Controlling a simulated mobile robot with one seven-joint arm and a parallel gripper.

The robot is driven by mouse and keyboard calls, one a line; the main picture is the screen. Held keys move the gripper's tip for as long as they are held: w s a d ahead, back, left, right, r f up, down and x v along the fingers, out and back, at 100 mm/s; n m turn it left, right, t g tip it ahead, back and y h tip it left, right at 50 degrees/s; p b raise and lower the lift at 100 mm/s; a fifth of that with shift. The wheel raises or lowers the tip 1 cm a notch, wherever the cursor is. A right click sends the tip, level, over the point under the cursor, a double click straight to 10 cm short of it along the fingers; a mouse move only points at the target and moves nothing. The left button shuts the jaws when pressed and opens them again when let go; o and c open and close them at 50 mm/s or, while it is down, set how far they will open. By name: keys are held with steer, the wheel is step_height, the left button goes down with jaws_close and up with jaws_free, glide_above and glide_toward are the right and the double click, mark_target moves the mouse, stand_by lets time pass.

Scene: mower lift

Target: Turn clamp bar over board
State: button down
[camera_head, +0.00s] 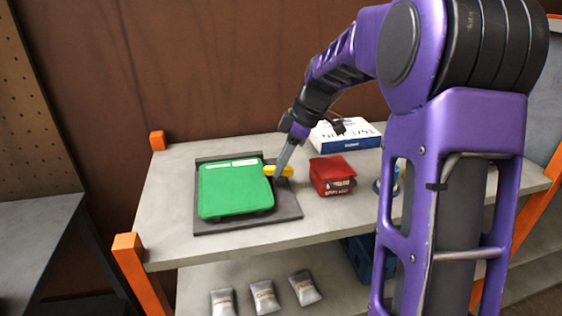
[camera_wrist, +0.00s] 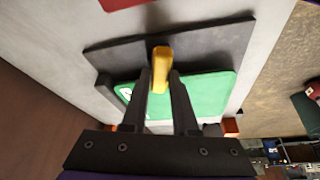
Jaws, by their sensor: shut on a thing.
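A green board (camera_head: 233,190) lies on a dark grey base plate (camera_head: 270,220) on the shelf. A yellow clamp bar (camera_head: 285,171) is at the board's right edge in the head view. My gripper (camera_head: 277,173) reaches down to it from the upper right. In the wrist view my gripper (camera_wrist: 160,82) has its two dark fingers on either side of the yellow bar (camera_wrist: 160,60), shut on it. The green board (camera_wrist: 208,92) shows behind the fingers there. The bar's pivot is hidden, and how far the bar lies over the board is hard to tell.
A red packet (camera_head: 332,174) stands right of the plate, with a white and blue box (camera_head: 345,135) behind it. A small blue object (camera_head: 386,182) is partly behind my arm. Several silver packets (camera_head: 264,297) lie on the lower shelf. Orange posts (camera_head: 128,246) mark the shelf's left corners.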

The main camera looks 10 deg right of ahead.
steer(key=shift+w+n+g+p, duration=0.1)
steer(key=shift+n+g+p, duration=0.6)
steer(key=shift+n, duration=1.1)
steer(key=c, duration=0.7)
jaws_free()
steer(key=p+v, duration=0.3)
steer(key=v, duration=1.4)
steer(key=shift+d+r, duration=0.15)
